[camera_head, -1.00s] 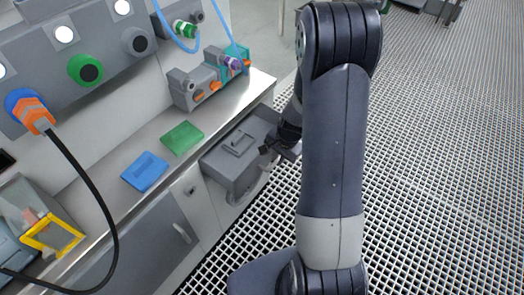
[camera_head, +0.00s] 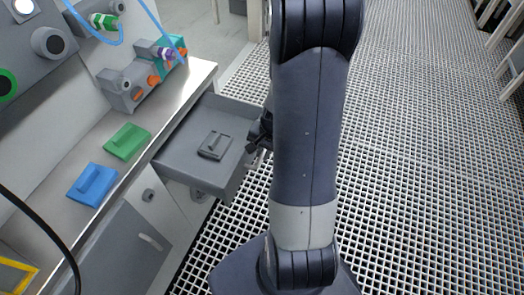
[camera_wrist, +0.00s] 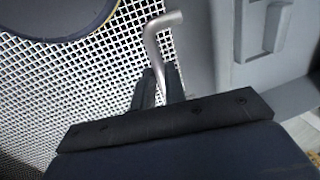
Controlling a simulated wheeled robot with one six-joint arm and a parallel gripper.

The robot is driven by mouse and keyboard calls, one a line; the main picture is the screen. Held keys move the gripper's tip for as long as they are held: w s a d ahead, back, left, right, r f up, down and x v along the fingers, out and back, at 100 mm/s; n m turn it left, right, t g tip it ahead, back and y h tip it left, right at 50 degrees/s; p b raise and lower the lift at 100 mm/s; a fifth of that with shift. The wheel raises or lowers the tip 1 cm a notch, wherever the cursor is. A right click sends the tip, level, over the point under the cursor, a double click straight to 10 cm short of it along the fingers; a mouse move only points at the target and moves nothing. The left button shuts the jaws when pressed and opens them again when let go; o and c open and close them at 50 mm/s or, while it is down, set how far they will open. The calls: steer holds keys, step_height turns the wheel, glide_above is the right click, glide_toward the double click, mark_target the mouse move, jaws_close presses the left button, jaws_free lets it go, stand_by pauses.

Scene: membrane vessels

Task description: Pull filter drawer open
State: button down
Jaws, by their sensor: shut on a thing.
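The grey filter drawer (camera_head: 185,156) sticks out from under the metal counter, open to the right. My gripper (camera_head: 254,142) is at the drawer's front, partly hidden behind my arm. In the wrist view my gripper (camera_wrist: 158,88) is shut on the bent metal drawer handle (camera_wrist: 152,38). The filter block also shows in the wrist view (camera_wrist: 272,28).
A green block (camera_head: 127,142) and a blue block (camera_head: 92,185) lie on the counter (camera_head: 150,125). Pump units (camera_head: 125,88) stand at the back. A closed cabinet door (camera_head: 125,250) is below. The grating floor (camera_head: 420,180) to the right is clear.

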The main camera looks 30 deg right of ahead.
steer(key=c, duration=1.5)
jaws_free()
steer(key=shift+o, duration=0.2)
steer(key=shift+r, duration=0.15)
step_height(320, 180, up, 10)
steer(key=s+d+p, duration=0.1)
steer(key=p, duration=0.1)
steer(key=shift+s+d+r, duration=0.15)
steer(key=shift+s+r, duration=0.05)
steer(key=shift+s, duration=0.1)
steer(key=shift+f, duration=0.1)
steer(key=f, duration=0.3)
steer(key=w+a+f+b, duration=0.1)
steer(key=f, duration=0.3)
steer(key=f+b, duration=0.1)
steer(key=f, duration=0.2)
steer(key=shift+w+a+f, duration=0.15)
steer(key=shift+w+f, duration=0.05)
steer(key=shift+w, duration=0.1)
steer(key=shift+w+a, duration=0.15)
steer(key=shift+w, duration=0.1)
steer(key=shift+f, duration=0.1)
